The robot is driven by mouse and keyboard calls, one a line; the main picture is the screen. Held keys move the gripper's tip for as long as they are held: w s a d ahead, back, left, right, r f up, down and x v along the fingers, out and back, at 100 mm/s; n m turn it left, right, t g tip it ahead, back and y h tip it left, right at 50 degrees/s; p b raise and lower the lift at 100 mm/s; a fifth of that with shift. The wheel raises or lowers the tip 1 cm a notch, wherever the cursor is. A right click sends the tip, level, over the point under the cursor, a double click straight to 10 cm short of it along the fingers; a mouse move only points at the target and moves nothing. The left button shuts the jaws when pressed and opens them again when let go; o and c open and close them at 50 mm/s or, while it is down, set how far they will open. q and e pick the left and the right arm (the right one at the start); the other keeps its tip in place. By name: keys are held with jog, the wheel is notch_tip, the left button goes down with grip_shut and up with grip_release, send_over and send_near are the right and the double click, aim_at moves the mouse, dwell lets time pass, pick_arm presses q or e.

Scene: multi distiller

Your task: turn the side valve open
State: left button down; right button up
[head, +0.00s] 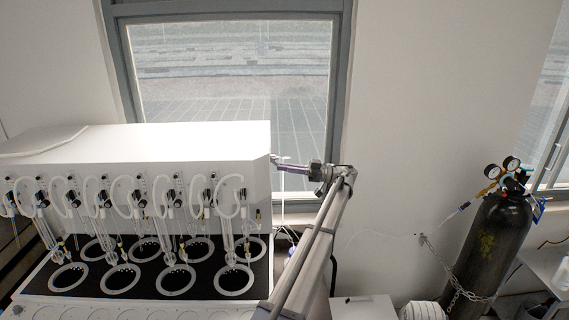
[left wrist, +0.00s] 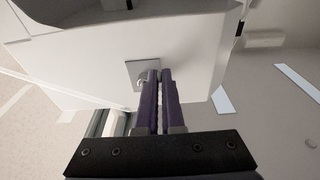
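The white distiller (head: 200,150) stands at the left in the head view, its right end face towards my arm. My left gripper (head: 280,167) is beside that end face, its purple fingers pointing left at it. In the left wrist view, a small square metal plate (left wrist: 142,70) with the side valve's fitting sits on the white panel. The left gripper's purple fingers (left wrist: 159,74) are drawn together, with only a narrow gap, and their tips overlap the plate's right part. The fingers partly hide the valve, and I cannot tell whether they touch it. My right gripper is out of view.
Several glass tubes and round openings (head: 121,279) line the distiller's front. A dark gas cylinder (head: 490,240) with gauges stands chained at the right. A window (head: 235,70) is behind. A white box (head: 363,308) is low, right of my arm.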

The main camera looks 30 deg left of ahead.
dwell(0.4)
pick_arm(q)
jog(key=c, duration=1)
grip_release()
jog(key=shift+c, duration=0.2)
jog(key=shift+w, duration=0.1)
